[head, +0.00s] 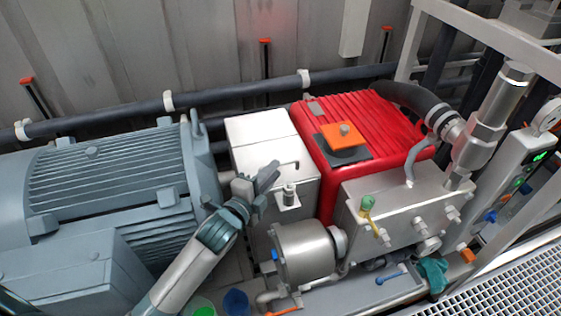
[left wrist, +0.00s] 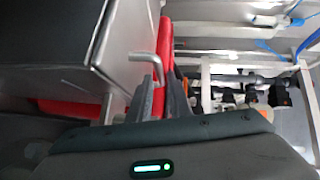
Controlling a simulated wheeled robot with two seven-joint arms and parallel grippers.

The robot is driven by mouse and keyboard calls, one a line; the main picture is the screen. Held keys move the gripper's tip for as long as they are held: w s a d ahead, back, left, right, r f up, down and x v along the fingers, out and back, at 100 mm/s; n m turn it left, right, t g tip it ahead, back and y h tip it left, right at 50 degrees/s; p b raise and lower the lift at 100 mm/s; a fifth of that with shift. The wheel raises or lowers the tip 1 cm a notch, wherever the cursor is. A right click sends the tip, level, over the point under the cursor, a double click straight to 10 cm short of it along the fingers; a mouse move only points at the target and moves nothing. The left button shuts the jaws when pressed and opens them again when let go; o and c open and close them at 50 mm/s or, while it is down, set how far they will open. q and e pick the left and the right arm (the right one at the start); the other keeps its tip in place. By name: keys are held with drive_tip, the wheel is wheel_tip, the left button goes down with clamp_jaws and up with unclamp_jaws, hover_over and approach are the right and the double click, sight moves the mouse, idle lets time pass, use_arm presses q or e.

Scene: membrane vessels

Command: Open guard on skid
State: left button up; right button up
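The guard is a white box-shaped cover (head: 262,130) between the grey motor and the red pump, and its lid looks closed. A small bent handle (head: 291,164) sits on its front part, and a bent grey handle also shows in the left wrist view (left wrist: 158,62). My left gripper (head: 258,181) is in front of the cover, left of the handle. Its two fingers look apart with nothing between them. I see no clear contact with the handle. My right gripper is not in view.
The grey motor (head: 110,185) fills the left, and the red pump (head: 365,140) stands right of the guard. A steel cylinder (head: 305,252) and a valve block (head: 400,205) stand in front. Green and blue cups (head: 236,302) are near the bottom. A rail frames the right.

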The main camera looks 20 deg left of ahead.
sight(274, 157)
use_arm(q)
drive_tip(key=x, duration=0.4)
drive_tip(key=shift+w, duration=0.2)
drive_tip(key=shift+w+d, duration=0.1)
drive_tip(key=shift+w, duration=0.15)
clamp_jaws()
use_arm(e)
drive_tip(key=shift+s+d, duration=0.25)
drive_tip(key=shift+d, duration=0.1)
